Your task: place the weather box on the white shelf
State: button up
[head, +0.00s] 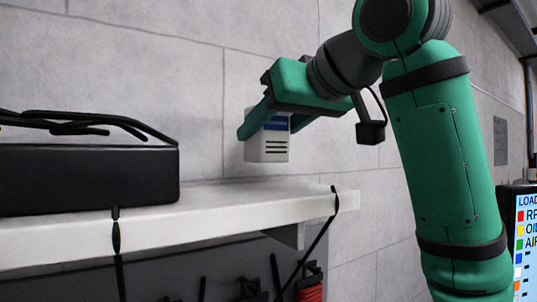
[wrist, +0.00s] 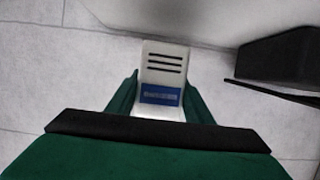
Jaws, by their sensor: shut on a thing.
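The weather box (head: 267,147) is a small white box with a blue label and dark slots. My gripper (head: 266,124) is shut on it, with a green finger on either side. In the head view the box is upright, over the right part of the white shelf (head: 240,207), near the wall. Its base looks slightly above the shelf top; I cannot tell whether they touch. In the wrist view the weather box (wrist: 163,73) sits between the fingers of my gripper (wrist: 161,95), its slots and label in sight.
A black case (head: 90,178) with cables on top stands on the shelf's left part; it also shows in the wrist view (wrist: 280,58). A black cord (head: 322,240) hangs over the shelf's right end. The shelf top between case and cord looks clear. A screen (head: 525,245) is at far right.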

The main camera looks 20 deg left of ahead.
aim_at(269, 152)
jog(key=shift+w+f, duration=0.2)
jog(key=shift+f, duration=0.05)
jog(key=shift+w+a+f, duration=0.1)
jog(key=shift+w+f, duration=0.05)
jog(key=shift+f, duration=0.75)
jog(key=shift+w+f, duration=0.1)
jog(key=shift+f, duration=0.8)
jog(key=shift+f, duration=0.1)
jog(key=o, duration=1.3)
jog(key=shift+c, duration=0.2)
jog(key=shift+f, duration=0.1)
jog(key=shift+s+r, duration=0.15)
jog(key=shift+r, duration=0.15)
jog(key=v, duration=1.1)
jog(key=shift+s+d, duration=0.15)
jog(key=shift+d, duration=0.25)
